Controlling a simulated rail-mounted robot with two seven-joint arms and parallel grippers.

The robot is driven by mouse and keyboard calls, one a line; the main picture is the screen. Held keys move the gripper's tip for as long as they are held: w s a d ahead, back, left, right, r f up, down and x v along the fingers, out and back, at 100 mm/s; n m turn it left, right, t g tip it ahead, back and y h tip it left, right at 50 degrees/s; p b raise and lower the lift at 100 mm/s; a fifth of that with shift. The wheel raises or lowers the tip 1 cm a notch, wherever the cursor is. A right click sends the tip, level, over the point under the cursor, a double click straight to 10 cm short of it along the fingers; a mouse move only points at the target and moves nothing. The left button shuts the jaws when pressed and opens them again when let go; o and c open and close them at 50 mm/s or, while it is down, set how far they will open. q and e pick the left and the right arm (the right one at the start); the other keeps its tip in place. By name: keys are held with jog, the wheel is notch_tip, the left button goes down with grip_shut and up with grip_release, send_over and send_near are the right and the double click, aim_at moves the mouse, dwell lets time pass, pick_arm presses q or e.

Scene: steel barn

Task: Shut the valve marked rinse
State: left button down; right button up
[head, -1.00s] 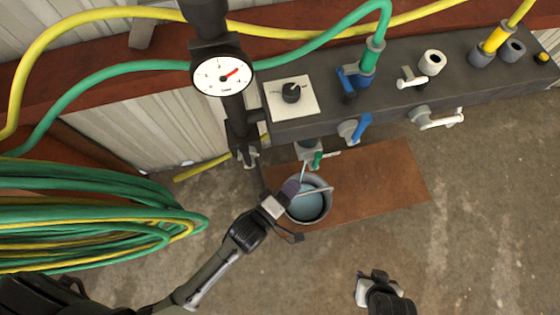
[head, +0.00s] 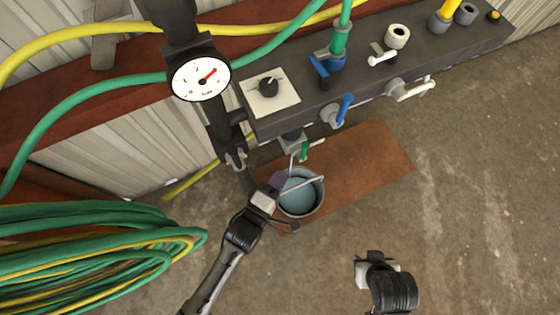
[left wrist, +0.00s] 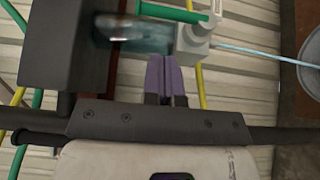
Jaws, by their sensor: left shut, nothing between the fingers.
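No marking that reads rinse is legible. A valve with a green handle (head: 306,150) hangs under the left end of the dark manifold (head: 300,116). A thin stream runs from it into a bucket (head: 321,200). In the left wrist view its green handle (left wrist: 172,12) and pale grey body (left wrist: 193,42) are close ahead. My left gripper (head: 278,181) is shut and empty beside the bucket's left rim, below the valve. Its purple fingertips (left wrist: 164,70) appear just below the valve body; contact is unclear. My right gripper (head: 376,268) is low in the head view, away from the manifold.
Blue-handled valves (head: 345,108) and white-handled valves (head: 410,91) are along the manifold. A gauge (head: 199,79) on a dark pipe stands left of it. Coiled hoses (head: 90,245) lie at left. A blurred thing (left wrist: 130,32) is left of the fingers. Floor (head: 465,200) is clear at right.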

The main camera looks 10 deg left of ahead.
aim_at(303, 151)
pick_arm(q)
jog(key=b+x, duration=0.2)
jog(key=x, duration=0.5)
jog(key=shift+w, duration=0.4)
jog(key=shift+d+r, duration=0.1)
jog(key=shift+d, duration=0.05)
